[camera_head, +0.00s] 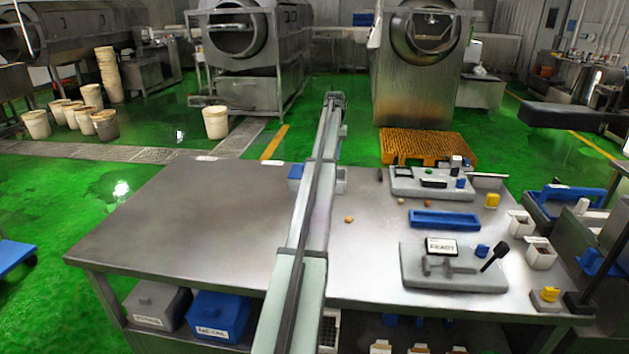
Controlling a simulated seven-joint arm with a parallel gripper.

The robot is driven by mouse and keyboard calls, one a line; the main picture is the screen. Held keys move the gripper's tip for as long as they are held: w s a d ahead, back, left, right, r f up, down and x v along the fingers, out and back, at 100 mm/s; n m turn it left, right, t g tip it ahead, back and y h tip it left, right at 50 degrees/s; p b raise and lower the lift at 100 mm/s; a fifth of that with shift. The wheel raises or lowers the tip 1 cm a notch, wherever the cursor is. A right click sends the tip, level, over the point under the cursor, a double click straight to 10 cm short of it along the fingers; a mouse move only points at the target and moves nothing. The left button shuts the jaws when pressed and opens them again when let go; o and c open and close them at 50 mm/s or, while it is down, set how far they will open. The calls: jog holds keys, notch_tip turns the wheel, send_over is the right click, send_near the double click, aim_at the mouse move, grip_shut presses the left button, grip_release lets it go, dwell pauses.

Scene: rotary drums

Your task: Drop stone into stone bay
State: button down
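Several small tan-orange lumps that look like stones lie on the metal table. One stone (348,219) is just right of my arm, a second (401,201) and a third (428,204) are near the blue tray. I cannot tell which compartment is the stone bay. A shallow blue rectangular tray (444,219) lies on the right half of the table. A small blue bin (296,172) and a pale bin (341,182) stand at the back edge, partly hidden by my arm. My arm crosses the table, and I cannot make out my gripper or its fingers.
A grey fixture with a lever and a display reading "READY" (441,246) stands front right. Another grey fixture (433,182) stands behind the blue tray. Small white bins (541,252) line the right edge. The left half of the table (190,220) is clear.

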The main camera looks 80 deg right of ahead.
jog(key=shift+f, duration=2.8)
jog(key=c, duration=0.8)
grip_release()
jog(key=shift+r, duration=0.1)
notch_tip(320, 180, up, 14)
jog(key=shift+f, duration=0.2)
